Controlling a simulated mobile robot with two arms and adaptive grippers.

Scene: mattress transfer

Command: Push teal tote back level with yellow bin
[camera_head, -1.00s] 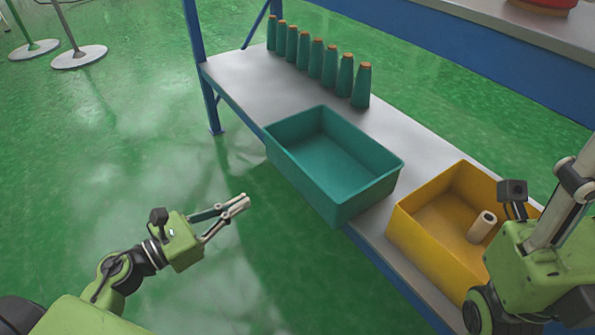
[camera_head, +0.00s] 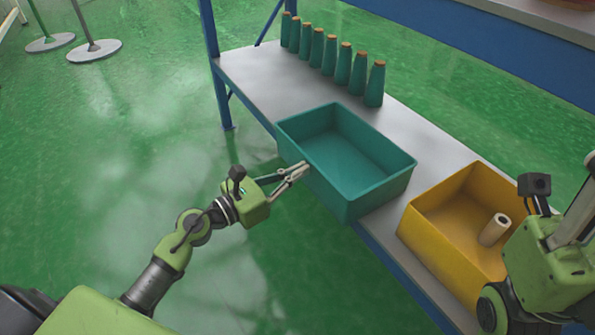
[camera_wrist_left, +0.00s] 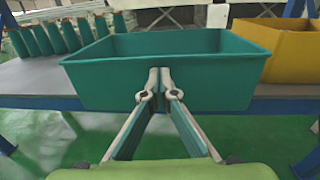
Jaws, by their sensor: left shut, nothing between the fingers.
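The teal tote (camera_head: 345,205) is an empty open box on the grey shelf, its front jutting past the shelf's front edge. The yellow bin (camera_head: 440,252) stands to its right with a pale tube (camera_head: 494,230) inside. My left gripper (camera_head: 304,168) is shut and empty, its tips at the tote's front wall. In the left wrist view the shut fingertips (camera_wrist_left: 159,75) overlap the middle of the tote's front wall (camera_wrist_left: 105,83); whether they touch it I cannot tell. The yellow bin also shows there at the right (camera_wrist_left: 278,52). My right arm is at the right; its fingers are hidden.
Several teal cones (camera_head: 343,64) with orange tops stand in a row at the back of the shelf (camera_head: 250,77). A blue upright (camera_head: 213,60) holds the shelf's left end. Green floor in front is clear.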

